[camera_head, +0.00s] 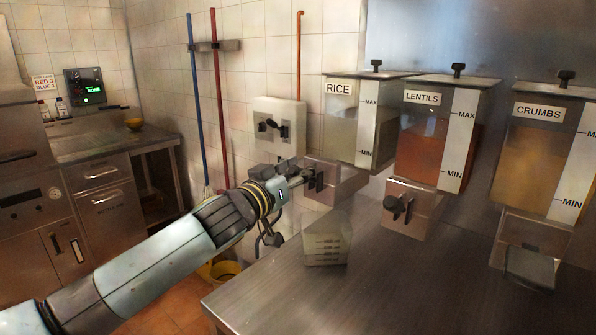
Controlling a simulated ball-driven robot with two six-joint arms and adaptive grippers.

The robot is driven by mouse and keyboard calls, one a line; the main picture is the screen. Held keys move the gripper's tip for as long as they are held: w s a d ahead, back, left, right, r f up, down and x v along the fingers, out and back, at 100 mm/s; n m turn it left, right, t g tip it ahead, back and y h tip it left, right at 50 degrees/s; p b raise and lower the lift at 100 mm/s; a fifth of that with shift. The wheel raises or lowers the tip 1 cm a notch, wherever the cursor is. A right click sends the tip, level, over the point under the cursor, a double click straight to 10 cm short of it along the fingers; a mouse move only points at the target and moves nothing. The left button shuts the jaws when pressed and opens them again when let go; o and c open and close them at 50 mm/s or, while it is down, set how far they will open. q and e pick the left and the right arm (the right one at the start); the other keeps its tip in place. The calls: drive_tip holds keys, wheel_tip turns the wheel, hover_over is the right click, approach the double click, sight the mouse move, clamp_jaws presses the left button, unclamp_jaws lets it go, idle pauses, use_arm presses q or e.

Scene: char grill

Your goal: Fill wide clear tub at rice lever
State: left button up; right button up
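The RICE dispenser (352,118) is a clear box on a metal base, with pale contents, on the counter to the left of the other dispensers. A clear tub with measuring marks (327,242) stands on the counter below and in front of it; I cannot tell surely what is in it. My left gripper (316,179) is at the front of the rice dispenser's base, where the rice lever is hidden behind it. Its fingers are small and dark, and I cannot tell whether they are open or shut. My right gripper is out of view.
The LENTILS dispenser (422,145) with its dark lever (399,207) and the CRUMBS dispenser (535,160) stand to the right. The steel counter (400,290) is bare in front. A yellow bucket (224,271) is on the floor at the left.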

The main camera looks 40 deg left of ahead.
use_arm(q)
drive_tip(key=shift+o, duration=1.2)
drive_tip(key=shift+f, duration=0.1)
drive_tip(key=shift+s, duration=0.15)
drive_tip(key=shift+s+f, duration=0.15)
drive_tip(key=shift+s, duration=0.2)
drive_tip(key=s, duration=1.1)
drive_tip(key=shift+d, duration=0.2)
drive_tip(key=shift+f, duration=0.1)
